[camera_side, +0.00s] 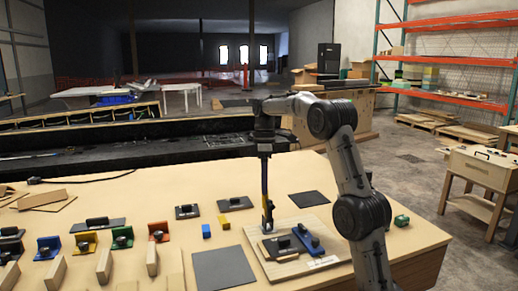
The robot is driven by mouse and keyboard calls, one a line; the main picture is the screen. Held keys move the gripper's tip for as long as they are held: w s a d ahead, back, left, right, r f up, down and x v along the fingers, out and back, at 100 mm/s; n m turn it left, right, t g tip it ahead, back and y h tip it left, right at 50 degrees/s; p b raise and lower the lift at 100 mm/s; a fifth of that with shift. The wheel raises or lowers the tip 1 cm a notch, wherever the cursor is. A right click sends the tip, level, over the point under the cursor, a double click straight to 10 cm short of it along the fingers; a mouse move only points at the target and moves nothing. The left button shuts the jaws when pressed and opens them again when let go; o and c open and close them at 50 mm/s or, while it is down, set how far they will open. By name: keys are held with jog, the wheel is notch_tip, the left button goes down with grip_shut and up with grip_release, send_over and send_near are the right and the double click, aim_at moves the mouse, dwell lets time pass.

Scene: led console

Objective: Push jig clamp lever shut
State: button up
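The jig is a light wooden board (325,264) near the table's front right, with dark parts (282,246) and a blue lever-like part (307,238) on it. The blue part looks like the clamp lever and lies slanted, close to the board; its exact angle is too small to tell. My gripper (268,222) points straight down over the left back part of the board, left of the blue part and apart from it. Its fingertips are small here, and whether they touch the board or are open is unclear. I see nothing clearly held.
A dark square mat (223,268) lies left of the jig and another (308,199) behind it. Small yellow (223,222) and blue (206,231) blocks stand left of my gripper. Several coloured brackets and wooden blocks fill the left side. A green part (401,220) lies at right.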

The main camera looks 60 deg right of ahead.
notch_tip(320, 180, up, 9)
jog(key=d, duration=0.1)
jog(key=s+a+r+n+t, duration=0.1)
jog(key=s+a+r, duration=0.2)
jog(key=a, duration=0.6)
jog(key=s+a+r+n+t+h, duration=0.1)
jog(key=s+a+r, duration=0.3)
jog(key=a, duration=0.6)
jog(key=shift+s+a+r+h, duration=0.15)
jog(key=shift+r+h, duration=0.15)
jog(key=shift+r, duration=0.25)
